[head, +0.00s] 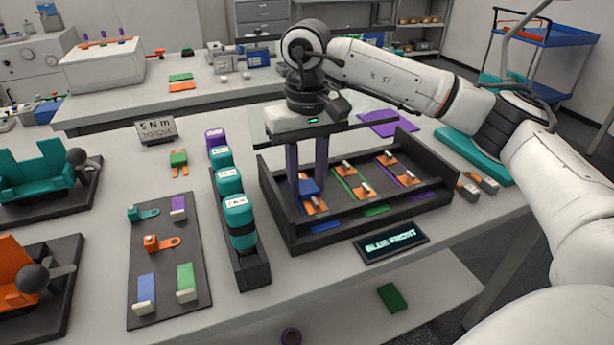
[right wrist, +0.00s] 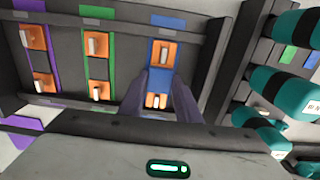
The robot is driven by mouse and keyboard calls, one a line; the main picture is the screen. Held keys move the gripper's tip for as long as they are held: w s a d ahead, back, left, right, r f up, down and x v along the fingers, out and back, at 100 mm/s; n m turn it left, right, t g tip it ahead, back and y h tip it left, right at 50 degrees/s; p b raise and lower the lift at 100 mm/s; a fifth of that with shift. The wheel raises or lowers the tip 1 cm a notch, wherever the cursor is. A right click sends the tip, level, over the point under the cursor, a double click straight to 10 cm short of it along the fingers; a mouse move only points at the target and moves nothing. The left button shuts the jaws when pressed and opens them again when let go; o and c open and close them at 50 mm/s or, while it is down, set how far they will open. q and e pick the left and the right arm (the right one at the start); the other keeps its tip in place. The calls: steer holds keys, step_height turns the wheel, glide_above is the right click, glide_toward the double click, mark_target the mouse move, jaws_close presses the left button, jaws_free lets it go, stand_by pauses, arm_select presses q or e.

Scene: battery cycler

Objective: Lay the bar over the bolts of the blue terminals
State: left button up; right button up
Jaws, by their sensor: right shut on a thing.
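My right gripper (head: 308,190) points straight down into the dark tray, at its left end, with its purple fingers shut on a small blue block (head: 310,186). I take this block to be the grip of the bar; the rest of the bar is hard to tell from the orange terminals around it. In the right wrist view the blue lane shows an orange terminal (right wrist: 163,53) with a pale bolt, and orange with pale bolts (right wrist: 156,101) between the fingers. I cannot tell whether the bar touches the bolts. My left gripper is not in view.
The dark tray (head: 408,208) also has green and purple lanes with orange terminals. A "BLUE FRONT" sign (head: 391,242) stands before it. A rack of teal drivers (head: 236,215) is close on the left, then a grey mat (head: 166,262) with small parts and a green-and-orange piece (head: 179,160).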

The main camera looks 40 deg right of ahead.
steer(key=o, duration=1.2)
step_height(320, 180, up, 10)
steer(key=shift+r+p, duration=0.2)
steer(key=shift+p, duration=0.25)
